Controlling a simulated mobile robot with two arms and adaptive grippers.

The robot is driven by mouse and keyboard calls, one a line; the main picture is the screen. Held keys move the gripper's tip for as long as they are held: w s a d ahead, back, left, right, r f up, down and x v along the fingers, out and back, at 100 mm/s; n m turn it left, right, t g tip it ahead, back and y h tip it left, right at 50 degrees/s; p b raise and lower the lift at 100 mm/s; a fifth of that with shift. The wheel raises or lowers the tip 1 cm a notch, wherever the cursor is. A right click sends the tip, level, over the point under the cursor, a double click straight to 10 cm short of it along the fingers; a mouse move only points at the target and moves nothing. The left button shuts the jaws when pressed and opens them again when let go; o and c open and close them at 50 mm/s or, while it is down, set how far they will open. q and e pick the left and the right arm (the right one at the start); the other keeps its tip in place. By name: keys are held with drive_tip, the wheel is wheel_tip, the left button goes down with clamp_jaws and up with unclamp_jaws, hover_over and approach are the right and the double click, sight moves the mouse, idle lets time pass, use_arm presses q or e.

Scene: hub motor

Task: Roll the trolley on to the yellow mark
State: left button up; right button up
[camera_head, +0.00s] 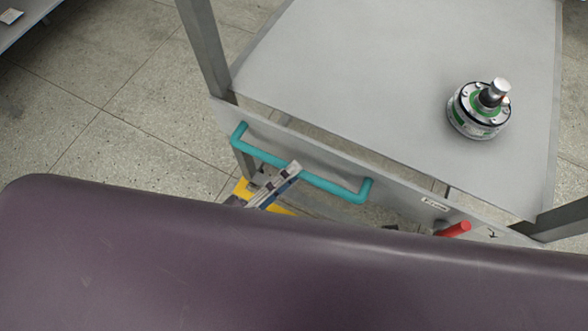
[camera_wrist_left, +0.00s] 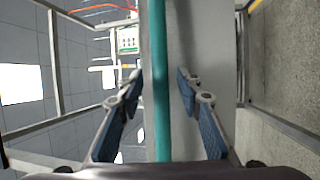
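The trolley (camera_head: 350,60) is a grey metal frame with a flat top and a teal handle (camera_head: 330,186) on its near side. My left gripper (camera_head: 277,184) is at the left half of this handle. In the left wrist view, the handle (camera_wrist_left: 161,60) runs between the two fingers of my left gripper (camera_wrist_left: 159,85), with a gap on each side. The fingers are open. A yellow patch (camera_head: 243,189) shows on the floor below the handle, partly hidden by my gripper and the trolley; I cannot tell its full outline. My right gripper is not in view.
A red grip (camera_head: 454,230) sticks out at the trolley's lower right. Speckled tile floor (camera_head: 120,120) is clear to the left. A grey table corner (camera_head: 22,22) is at upper left.

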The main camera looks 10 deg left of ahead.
use_arm(q)
drive_tip(key=v, duration=1.1)
drive_tip(key=shift+d, duration=0.1)
